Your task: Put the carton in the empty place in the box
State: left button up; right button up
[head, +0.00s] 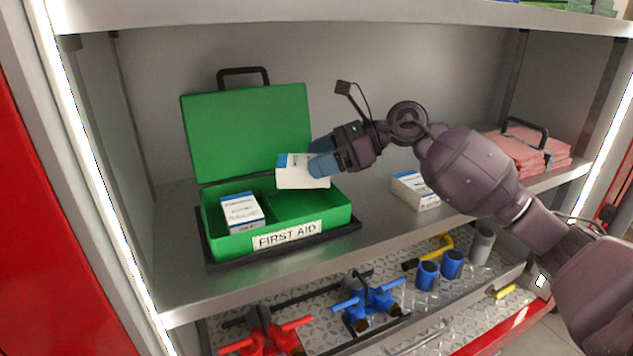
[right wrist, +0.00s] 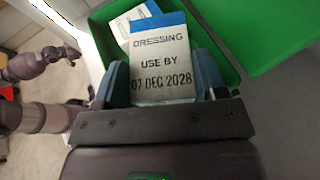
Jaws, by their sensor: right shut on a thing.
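The carton (head: 297,174), white with a blue band, is held in my right gripper (head: 322,168) above the right part of the green first aid box (head: 275,237). In the right wrist view the carton (right wrist: 160,55) sits between both fingers (right wrist: 160,82), its face reading "DRESSING USE BY 07 DEC 2028". The box is open, its lid (head: 245,130) raised at the back. Another white and blue carton (head: 241,213) stands in its left compartment. The right compartment (head: 305,208) looks empty where it shows. The left gripper is not identifiable in the head view.
The box rests on a dark tray (head: 350,229) on the grey shelf. Another carton (head: 414,190) lies on the shelf to the right, under my arm. Pink folded cloths (head: 528,150) are at the far right. Below, a drawer holds red valves (head: 265,335) and blue valves (head: 368,303).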

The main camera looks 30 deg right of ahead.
aim_at(320, 184)
pick_arm(q)
jog(key=shift+w+r, duration=0.5)
jog(key=shift+r, duration=0.05)
pick_arm(e)
jog(key=shift+w+f, duration=0.1)
jog(key=shift+f, duration=2.3)
pick_arm(q)
jog(key=shift+f, duration=0.35)
pick_arm(e)
jog(key=shift+f, duration=0.3)
